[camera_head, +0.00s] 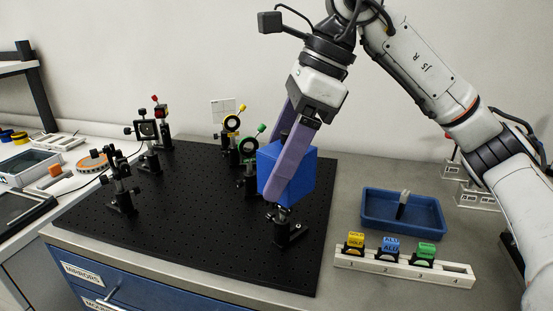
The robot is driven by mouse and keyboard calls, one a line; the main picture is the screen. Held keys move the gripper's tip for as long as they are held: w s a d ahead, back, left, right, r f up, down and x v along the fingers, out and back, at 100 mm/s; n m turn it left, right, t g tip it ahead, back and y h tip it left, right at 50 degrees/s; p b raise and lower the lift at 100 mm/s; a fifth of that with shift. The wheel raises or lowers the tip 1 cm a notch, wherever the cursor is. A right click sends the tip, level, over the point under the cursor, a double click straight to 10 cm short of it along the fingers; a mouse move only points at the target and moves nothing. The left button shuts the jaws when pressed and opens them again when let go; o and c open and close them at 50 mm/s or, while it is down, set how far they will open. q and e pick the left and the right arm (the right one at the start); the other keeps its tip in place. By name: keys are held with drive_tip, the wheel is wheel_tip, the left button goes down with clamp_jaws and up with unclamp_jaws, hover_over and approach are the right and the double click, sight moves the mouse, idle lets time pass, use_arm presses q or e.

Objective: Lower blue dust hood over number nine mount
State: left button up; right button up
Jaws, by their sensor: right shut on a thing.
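The blue dust hood (309,174) is a box-shaped cover over the right part of the black breadboard. My right gripper (284,160), with purple fingers, comes down from above and is shut on the hood. A black mount (288,231) stands directly below the hood in the picture. Its base and lower post show, and its top is hidden by or meets the hood's lower edge; I cannot tell which. No number nine can be read on any mount. My left gripper is not in view.
Several optics mounts stand on the breadboard (190,240), including a green-knobbed one (248,178) close behind the hood's left side. A blue tray (370,212) and a white rack (382,265) with coloured blocks sit to the right. The breadboard's front middle is clear.

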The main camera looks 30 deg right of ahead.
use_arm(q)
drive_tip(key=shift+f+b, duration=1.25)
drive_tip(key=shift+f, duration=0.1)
use_arm(e)
drive_tip(key=shift+f, duration=1.75)
drive_tip(key=shift+f, duration=0.15)
drive_tip(key=o, duration=1.1)
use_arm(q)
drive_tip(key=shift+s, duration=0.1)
use_arm(e)
drive_tip(key=p+v, duration=0.2)
drive_tip(key=v, duration=0.7)
drive_tip(key=shift+r, duration=0.4)
drive_tip(key=shift+s+d+r, duration=0.15)
drive_tip(key=shift+r, duration=0.1)
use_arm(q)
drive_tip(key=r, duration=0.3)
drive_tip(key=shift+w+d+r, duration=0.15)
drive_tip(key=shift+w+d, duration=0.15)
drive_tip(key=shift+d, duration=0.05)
